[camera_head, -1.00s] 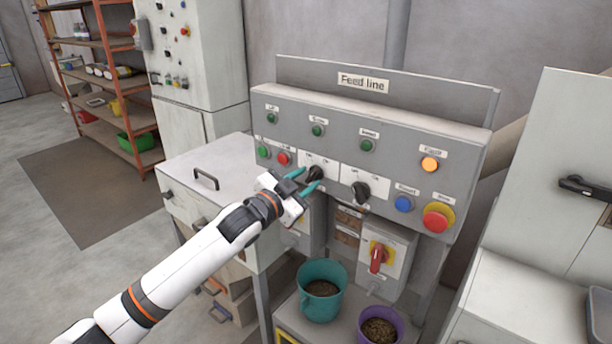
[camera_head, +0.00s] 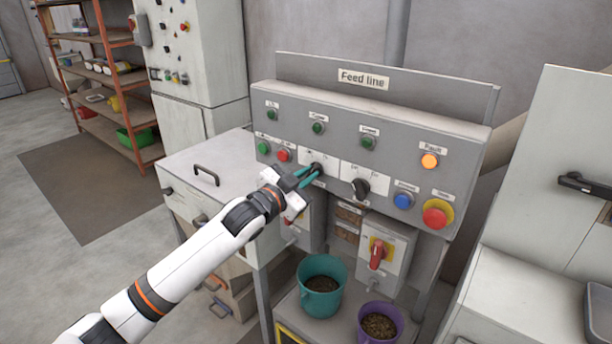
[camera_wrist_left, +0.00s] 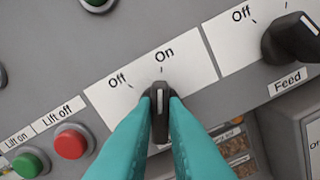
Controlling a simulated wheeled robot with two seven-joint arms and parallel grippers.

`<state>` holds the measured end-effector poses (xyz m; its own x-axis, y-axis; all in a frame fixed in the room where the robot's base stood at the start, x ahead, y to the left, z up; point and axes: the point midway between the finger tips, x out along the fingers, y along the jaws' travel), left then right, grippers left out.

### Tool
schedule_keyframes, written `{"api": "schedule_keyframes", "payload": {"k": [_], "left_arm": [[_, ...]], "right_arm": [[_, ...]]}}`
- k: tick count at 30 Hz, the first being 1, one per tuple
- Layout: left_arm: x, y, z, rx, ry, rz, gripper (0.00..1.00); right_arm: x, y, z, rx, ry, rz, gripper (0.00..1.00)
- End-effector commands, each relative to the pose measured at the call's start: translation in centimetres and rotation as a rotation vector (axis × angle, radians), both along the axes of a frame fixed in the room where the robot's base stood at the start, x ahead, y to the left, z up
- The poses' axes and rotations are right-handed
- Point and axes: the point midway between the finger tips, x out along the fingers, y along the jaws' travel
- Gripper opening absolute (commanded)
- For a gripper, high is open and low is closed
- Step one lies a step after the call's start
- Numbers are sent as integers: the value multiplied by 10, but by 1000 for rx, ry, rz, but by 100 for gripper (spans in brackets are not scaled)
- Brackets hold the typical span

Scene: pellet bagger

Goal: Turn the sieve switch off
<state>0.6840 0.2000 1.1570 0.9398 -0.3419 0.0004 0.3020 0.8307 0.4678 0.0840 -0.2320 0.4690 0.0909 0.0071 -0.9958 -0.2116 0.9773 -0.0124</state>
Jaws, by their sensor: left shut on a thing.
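The sieve switch is a black rotary knob (camera_wrist_left: 160,100) on a white plate marked Off and On. In the left wrist view its white pointer line points up toward On. In the head view the knob (camera_head: 316,168) is on the grey Feed line panel (camera_head: 300,99), partly hidden by my fingers. My left gripper (camera_head: 307,175) has its teal fingers shut on the knob, one on each side; it also shows in the left wrist view (camera_wrist_left: 160,120). The label under this knob is hidden. My right gripper is not in view.
To the right is the similar black Feed knob (camera_head: 360,188). Green and red Lift buttons (camera_head: 283,155) are to the left. A blue button (camera_head: 403,201), a red emergency button (camera_head: 435,214) and a red-handled isolator (camera_head: 377,254) are nearby. Buckets (camera_head: 321,285) stand below.

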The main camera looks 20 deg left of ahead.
Motion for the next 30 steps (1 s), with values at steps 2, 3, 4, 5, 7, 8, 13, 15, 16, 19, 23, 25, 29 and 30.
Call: {"api": "schedule_keyframes", "payload": {"k": [2, 3, 4, 5, 7, 8, 13, 15, 16, 19, 23, 25, 29, 30], "left_arm": [[0, 0, 0, -30, 13, 0, 0], [0, 0, 1, -50, 21, 0, 0], [0, 0, 1, -67, 27, 0, 0], [0, 0, 1, -86, 34, 0, 0], [0, 0, 1, -135, 52, 0, 0], [0, 0, 1, -157, 61, 1, 0], [0, 0, 1, -302, 114, 1, 0], [0, 0, 2, -366, 136, 1, 0], [0, 0, 2, -393, 146, 1, 0], [1, 1, 2, -481, 177, 2, 0], [1, 1, 1, -596, 220, 2, 0], [1, 1, 1, -652, 241, 2, 0], [1, 2, 1, -748, 275, 2, 0], [1, 2, 0, -774, 285, 2, 0]], "right_arm": [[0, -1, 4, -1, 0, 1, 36], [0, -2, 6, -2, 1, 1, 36], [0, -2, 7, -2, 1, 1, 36], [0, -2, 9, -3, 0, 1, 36], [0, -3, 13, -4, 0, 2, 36], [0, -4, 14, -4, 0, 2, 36], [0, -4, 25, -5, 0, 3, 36], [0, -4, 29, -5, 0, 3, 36], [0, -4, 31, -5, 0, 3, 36], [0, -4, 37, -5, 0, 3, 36], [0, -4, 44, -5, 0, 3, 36], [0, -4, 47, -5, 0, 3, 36], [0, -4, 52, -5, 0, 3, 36], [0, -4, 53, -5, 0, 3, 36]]}}
